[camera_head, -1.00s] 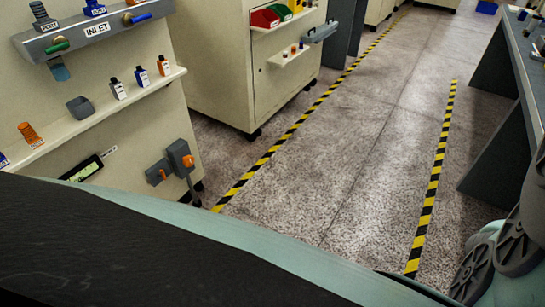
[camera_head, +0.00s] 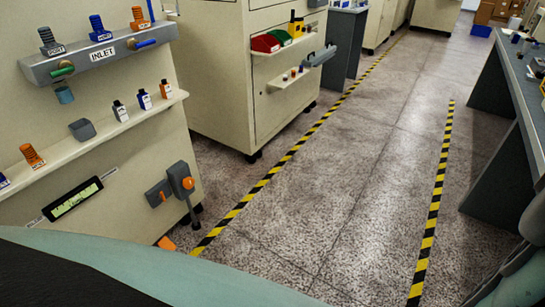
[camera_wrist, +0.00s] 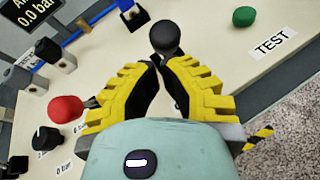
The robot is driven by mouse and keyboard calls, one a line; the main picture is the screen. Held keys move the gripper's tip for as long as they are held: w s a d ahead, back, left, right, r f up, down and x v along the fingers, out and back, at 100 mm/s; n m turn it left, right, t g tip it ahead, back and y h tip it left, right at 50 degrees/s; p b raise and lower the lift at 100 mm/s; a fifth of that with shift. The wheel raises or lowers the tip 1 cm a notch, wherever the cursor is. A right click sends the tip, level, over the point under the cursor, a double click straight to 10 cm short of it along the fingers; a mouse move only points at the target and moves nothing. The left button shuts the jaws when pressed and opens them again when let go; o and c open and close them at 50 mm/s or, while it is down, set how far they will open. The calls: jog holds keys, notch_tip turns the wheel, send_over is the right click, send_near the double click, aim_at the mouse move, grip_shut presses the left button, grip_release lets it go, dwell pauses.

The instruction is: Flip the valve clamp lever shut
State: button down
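A black ball knob (camera_wrist: 166,38) shows in the wrist view at the tips of my gripper (camera_wrist: 160,64), just beyond the yellow-and-black fingers. It looks like a lever's end, but its stem and pivot are hidden, so I cannot tell whether it is the valve clamp lever. The fingertips are close together; whether they grip anything is unclear. A red knob (camera_wrist: 65,109) is left of the fingers, and a green button (camera_wrist: 244,16) is at the upper right. My gripper is not visible in the head view.
In the head view, an INLET manifold (camera_head: 85,66) and a shelf of small bottles (camera_head: 70,146) are on the left cabinet, with a grey lever box (camera_head: 181,182) lower down. The floor aisle (camera_head: 350,170) between striped tapes is clear. The wrist view shows a TEST label (camera_wrist: 272,44).

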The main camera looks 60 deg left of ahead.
jog(key=shift+r+p, duration=0.15)
jog(key=shift+p, duration=0.15)
jog(key=shift+r+p, duration=0.15)
jog(key=shift+p, duration=0.25)
jog(key=shift+d+y+p, duration=0.15)
jog(key=shift+y+p, duration=0.15)
jog(key=shift+p, duration=0.15)
